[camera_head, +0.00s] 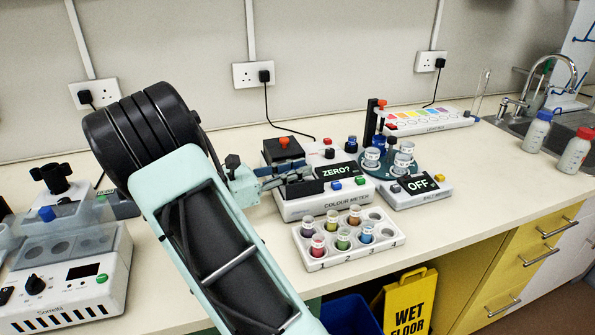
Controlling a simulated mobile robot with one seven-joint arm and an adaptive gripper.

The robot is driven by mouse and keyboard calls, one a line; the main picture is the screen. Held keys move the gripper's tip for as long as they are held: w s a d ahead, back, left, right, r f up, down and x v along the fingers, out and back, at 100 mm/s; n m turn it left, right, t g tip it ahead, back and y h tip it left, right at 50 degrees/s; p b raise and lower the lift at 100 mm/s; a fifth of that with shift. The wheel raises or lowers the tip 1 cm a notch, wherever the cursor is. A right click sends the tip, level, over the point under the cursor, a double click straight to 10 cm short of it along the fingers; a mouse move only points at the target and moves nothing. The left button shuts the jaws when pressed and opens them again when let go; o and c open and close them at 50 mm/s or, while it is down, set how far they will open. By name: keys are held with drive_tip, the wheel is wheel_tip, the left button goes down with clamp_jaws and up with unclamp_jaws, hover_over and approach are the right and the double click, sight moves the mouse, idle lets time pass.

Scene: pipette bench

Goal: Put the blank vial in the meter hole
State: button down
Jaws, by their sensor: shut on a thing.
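The colour meter (321,206) stands on the bench in the middle of the camera_head view, with "ZERO?" on its display (333,170). My gripper (311,184) reaches in from the left, low over the meter's left part, beside the display. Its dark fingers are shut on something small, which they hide. I cannot tell whether it is the blank vial. The meter hole is not clearly visible. A black block with an orange knob (284,142) is behind the fingers, at the meter's back left.
A white rack (345,257) with several coloured vials and some empty holes stands in front of the meter. A device reading "OFF" (418,184) with a turntable of clear vials is to the right. A grey device (75,290) is at left. Bare bench (470,190) lies right.

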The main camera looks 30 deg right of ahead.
drive_tip(key=shift+f, duration=0.35)
drive_tip(key=c, duration=1.8)
unclamp_jaws()
drive_tip(key=shift+r, duration=0.1)
drive_tip(key=shift+a+r, duration=0.15)
drive_tip(key=shift+r, duration=0.1)
drive_tip(key=a, duration=0.7)
drive_tip(key=shift+w+a, duration=0.1)
drive_tip(key=shift+w, duration=0.25)
